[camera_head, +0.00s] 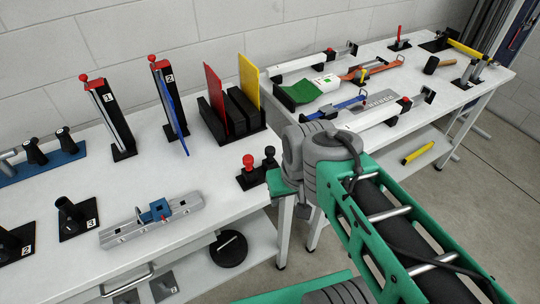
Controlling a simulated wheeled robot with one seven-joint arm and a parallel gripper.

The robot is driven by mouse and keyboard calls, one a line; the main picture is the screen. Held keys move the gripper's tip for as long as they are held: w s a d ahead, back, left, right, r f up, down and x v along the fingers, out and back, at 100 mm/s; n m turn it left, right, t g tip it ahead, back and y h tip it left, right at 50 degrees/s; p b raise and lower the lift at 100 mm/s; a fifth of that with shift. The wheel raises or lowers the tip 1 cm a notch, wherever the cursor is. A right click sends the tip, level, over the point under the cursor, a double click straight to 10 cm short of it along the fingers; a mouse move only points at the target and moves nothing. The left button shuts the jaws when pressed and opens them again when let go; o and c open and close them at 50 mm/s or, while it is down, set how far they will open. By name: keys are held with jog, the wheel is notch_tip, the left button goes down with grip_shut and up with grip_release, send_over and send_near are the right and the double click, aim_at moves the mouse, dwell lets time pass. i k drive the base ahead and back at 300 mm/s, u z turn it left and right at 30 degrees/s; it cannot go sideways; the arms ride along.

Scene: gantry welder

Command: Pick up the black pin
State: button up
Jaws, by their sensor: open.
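A small black pin (269,154) with a round head stands upright in a dark base block (246,184) at the front right edge of the left table. A red pin (249,163) stands in the same block, just left of it. My arm comes in from the lower right, and its grey and green wrist is just right of the black pin in the picture. The lower right part of the block is partly covered by my arm. My gripper's fingers do not show, so their distance from the pin cannot be seen.
A rack with red and yellow plates (249,79) stands behind the pins. A grey rail fixture (152,220) lies to the left on the white table (205,170). A second table (375,138) with clamps and tools is at the right. Bare tabletop lies left of the pins.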

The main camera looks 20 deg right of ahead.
aim_at(269, 150)
jog(key=u, duration=4.6)
jog(key=k, duration=0.55)
jog(key=z, duration=1.5)
